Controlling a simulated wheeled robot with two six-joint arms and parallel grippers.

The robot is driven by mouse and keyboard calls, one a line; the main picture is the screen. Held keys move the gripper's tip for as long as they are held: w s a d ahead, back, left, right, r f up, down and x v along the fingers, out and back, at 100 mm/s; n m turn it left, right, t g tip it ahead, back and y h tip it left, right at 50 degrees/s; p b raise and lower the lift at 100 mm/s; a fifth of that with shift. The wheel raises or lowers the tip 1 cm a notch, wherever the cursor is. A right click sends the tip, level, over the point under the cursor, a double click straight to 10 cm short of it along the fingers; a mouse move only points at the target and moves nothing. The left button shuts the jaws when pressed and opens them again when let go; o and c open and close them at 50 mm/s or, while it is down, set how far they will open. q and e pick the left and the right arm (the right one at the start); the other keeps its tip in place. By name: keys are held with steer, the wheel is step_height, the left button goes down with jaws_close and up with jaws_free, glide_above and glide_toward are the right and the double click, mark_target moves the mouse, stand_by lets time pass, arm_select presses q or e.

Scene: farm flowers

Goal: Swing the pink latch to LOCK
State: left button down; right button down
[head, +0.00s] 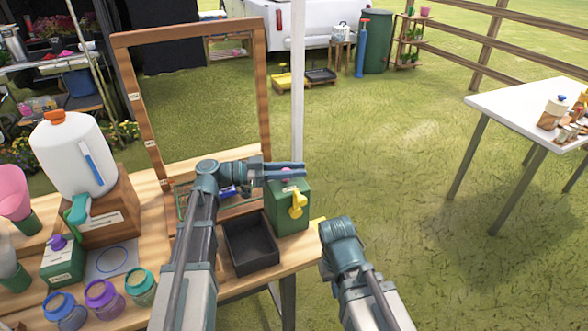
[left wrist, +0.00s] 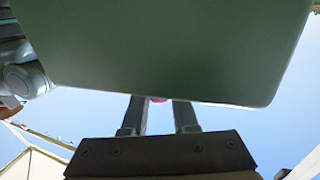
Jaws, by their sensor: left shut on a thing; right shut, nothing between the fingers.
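My left gripper (head: 285,170) reaches across above the green box (head: 285,215) at the table's right end. Its fingers are shut on a small pink piece (head: 287,175), the pink latch as far as I can tell. The left wrist view shows a sliver of the pink latch (left wrist: 158,99) between the two fingers. Most of the latch is hidden, and I cannot read its setting. A yellow tap-shaped part (head: 297,203) is on the box's front. My right gripper (head: 338,233) is lower, right of the table end, and empty; its fingers are hidden behind my wrist.
A black tray (head: 251,246) sits left of the green box. A wooden frame (head: 190,28) stands behind. A white jug (head: 72,152), a pump bottle and several jars (head: 104,299) crowd the left. A white table (head: 528,105) stands at the right, with open grass between.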

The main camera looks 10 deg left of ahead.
arm_select(q)
steer(key=shift+w+t, duration=0.1)
steer(key=shift+t, duration=0.2)
steer(key=shift+d+n+t+y, duration=0.2)
steer(key=shift+n+t+y, duration=0.1)
steer(key=shift+n+t, duration=0.4)
steer(key=shift+w+d+n+t, duration=0.15)
steer(key=shift+w+n+t, duration=0.2)
steer(key=shift+t, duration=0.25)
steer(key=c, duration=1.1)
jaws_free()
steer(key=o, duration=0.4)
steer(key=shift+d, duration=0.2)
steer(key=shift+a, duration=0.1)
steer(key=v, duration=1.4)
steer(key=shift+s+r, duration=0.15)
steer(key=shift+r, duration=0.1)
